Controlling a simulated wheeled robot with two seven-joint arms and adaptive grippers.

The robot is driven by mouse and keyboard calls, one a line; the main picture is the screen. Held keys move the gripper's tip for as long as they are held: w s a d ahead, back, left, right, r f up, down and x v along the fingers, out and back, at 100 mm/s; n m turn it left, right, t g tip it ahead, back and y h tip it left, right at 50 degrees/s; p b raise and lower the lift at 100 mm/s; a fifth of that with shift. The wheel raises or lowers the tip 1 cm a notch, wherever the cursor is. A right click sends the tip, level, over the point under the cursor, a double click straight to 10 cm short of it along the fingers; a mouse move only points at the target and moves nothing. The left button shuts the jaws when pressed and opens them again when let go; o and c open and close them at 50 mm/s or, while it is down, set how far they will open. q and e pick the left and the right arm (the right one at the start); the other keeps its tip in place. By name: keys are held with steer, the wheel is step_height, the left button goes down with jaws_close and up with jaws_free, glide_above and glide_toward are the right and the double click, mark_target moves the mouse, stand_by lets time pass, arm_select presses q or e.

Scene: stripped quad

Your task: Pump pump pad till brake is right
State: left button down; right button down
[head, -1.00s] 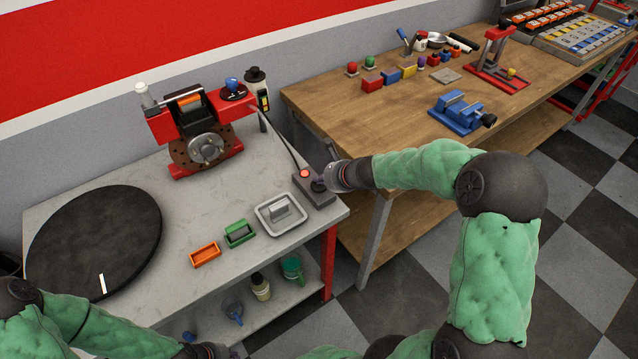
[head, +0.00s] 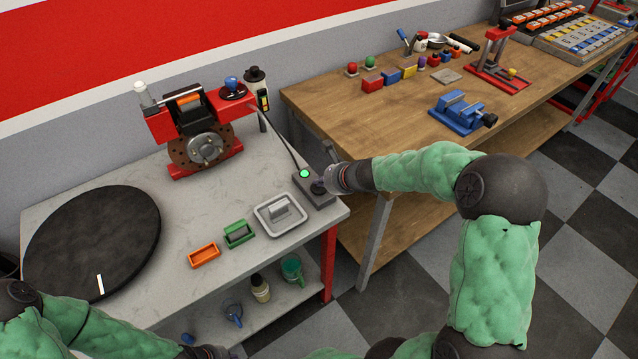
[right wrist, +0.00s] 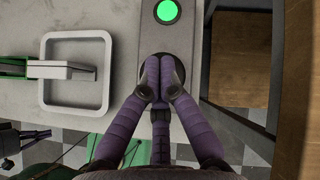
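The brake, a red stand with a brown disc (head: 200,148) and silver hub, stands at the back of the grey table in the head view. A grey pump box (head: 320,201) sits at the table's right edge, with a lit green lamp (head: 305,174). The lamp also shows in the right wrist view (right wrist: 167,11). The round black pump pad (right wrist: 178,62) is on the box, partly hidden by my fingers. My right gripper (right wrist: 158,75) is shut and empty, its fingertips over the pad; contact is unclear. My left gripper (head: 212,352) is at the bottom edge, its fingers not clear.
A grey tray (head: 263,225) with a pad-like block lies left of the pump box. Green (head: 239,235) and orange (head: 204,256) holders lie beside it. A black round mat (head: 60,240) covers the table's left. A wooden bench (head: 400,125) with tools stands at right.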

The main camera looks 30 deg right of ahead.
mark_target(321, 188)
steer(key=shift+r, duration=0.15)
steer(key=shift+r+p, duration=1.2)
steer(key=shift+p, duration=0.1)
step_height(321, 188, up, 5)
steer(key=p, duration=0.4)
steer(key=shift+p, duration=0.3)
stand_by(0.4)
